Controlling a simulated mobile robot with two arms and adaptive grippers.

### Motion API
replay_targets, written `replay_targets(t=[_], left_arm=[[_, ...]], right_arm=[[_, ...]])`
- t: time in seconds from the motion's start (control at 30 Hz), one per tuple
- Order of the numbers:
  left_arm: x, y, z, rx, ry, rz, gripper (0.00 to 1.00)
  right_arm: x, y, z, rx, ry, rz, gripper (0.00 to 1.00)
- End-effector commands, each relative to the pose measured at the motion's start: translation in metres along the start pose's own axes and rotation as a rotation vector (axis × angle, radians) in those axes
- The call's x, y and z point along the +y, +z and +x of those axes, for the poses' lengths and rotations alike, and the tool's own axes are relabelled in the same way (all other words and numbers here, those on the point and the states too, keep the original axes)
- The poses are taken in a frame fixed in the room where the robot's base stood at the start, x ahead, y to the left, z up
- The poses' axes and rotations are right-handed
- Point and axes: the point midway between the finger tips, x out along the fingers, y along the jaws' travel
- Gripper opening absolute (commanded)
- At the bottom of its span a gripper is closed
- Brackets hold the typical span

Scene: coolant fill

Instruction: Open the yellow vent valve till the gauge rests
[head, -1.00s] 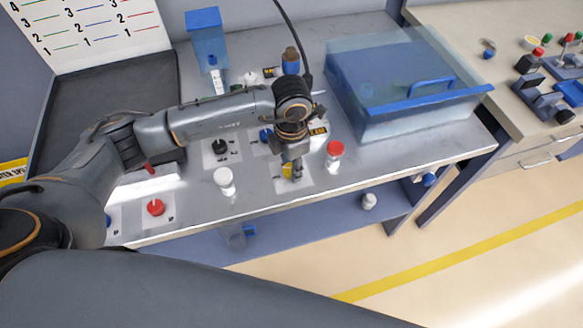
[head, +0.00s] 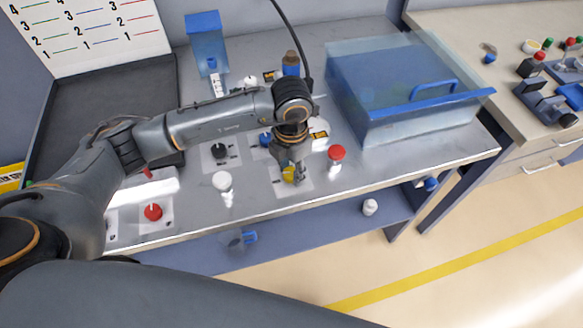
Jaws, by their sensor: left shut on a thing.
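The yellow vent valve (head: 288,174) sits on a pale plate near the front edge of the metal bench, partly hidden by my left gripper. My left gripper (head: 291,177) points down over it, and its fingers are shut on the yellow knob. The knob's exact angle is hard to tell. I cannot make out a gauge dial or its needle in this view. My right gripper is not in view.
A black knob (head: 218,151), a blue knob (head: 265,138) and a red knob (head: 153,211) are nearby. A clear blue-edged box (head: 400,105) fills the right side.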

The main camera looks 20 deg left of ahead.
Motion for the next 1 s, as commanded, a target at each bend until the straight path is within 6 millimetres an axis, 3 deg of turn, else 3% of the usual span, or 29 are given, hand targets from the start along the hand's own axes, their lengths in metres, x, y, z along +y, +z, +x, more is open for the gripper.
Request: replay_targets(t=[0.03, 0.1, 0.13, 0.53, 1.0], left_arm=[[0.000, -0.001, 0.001, 0.005, -0.001, 0.001, 0.41], [0.000, -0.001, 0.001, 0.004, -0.001, 0.001, 0.55], [0.000, -0.001, 0.001, 0.004, -0.001, 0.001, 0.58], [0.000, 0.001, -0.008, -0.002, 0.000, 0.002, 0.58], [0.000, 0.001, -0.098, -0.002, 0.001, 0.002, 0.58]], right_arm=[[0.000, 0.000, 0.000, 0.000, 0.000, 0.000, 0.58], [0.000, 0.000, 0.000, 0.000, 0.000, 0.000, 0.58], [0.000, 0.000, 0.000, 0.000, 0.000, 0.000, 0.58], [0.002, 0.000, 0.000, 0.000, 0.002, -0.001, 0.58], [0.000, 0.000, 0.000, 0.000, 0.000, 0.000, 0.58]])
